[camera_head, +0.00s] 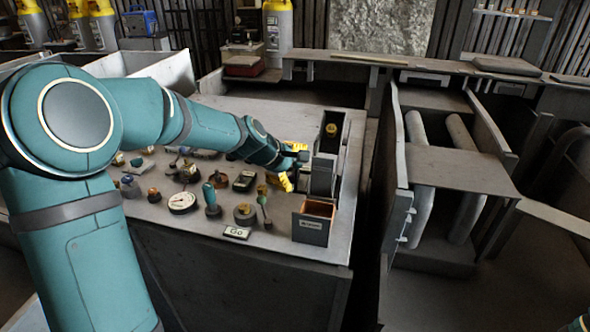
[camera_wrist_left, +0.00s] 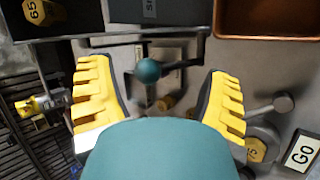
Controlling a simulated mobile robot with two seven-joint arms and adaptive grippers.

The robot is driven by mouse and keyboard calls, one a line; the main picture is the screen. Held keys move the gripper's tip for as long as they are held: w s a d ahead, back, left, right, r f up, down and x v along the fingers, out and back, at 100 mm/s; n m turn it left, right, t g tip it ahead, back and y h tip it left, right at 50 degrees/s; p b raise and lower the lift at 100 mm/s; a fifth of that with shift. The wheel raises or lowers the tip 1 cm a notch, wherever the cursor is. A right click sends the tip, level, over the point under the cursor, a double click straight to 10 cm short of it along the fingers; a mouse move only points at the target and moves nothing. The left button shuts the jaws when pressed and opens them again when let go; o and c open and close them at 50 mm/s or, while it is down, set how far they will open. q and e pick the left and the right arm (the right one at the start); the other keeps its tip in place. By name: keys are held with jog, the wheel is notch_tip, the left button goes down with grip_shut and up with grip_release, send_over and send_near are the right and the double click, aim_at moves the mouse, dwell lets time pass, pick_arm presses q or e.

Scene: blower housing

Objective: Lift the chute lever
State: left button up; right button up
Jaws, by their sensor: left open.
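The chute lever shows in the left wrist view as a dark bent rod with a round teal knob (camera_wrist_left: 148,70). It sits beside a dark grey chute box (camera_head: 322,178). My left gripper (camera_head: 290,165) is at the chute's left side, above the panel. Its yellow fingers are open, and in the wrist view (camera_wrist_left: 158,98) the knob lies between them, nearer the far end, with a gap on each side. I cannot tell how far the knob is from the fingers in depth. In the head view the gripper hides the lever.
A copper-lined bin (camera_head: 313,222) stands at the panel's front right corner. A gauge (camera_head: 182,202), a teal handle (camera_head: 209,194), a green-knobbed stick (camera_head: 262,200) and a "Go" sign (camera_head: 237,232) crowd the panel left of it. A yellow-topped piece (camera_head: 331,130) sits in the tall chute.

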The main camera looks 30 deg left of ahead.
pick_arm(q)
jog(key=v, duration=1)
jog(key=shift+s, duration=0.35)
jog(key=shift+r, duration=0.15)
jog(key=shift+a, duration=0.1)
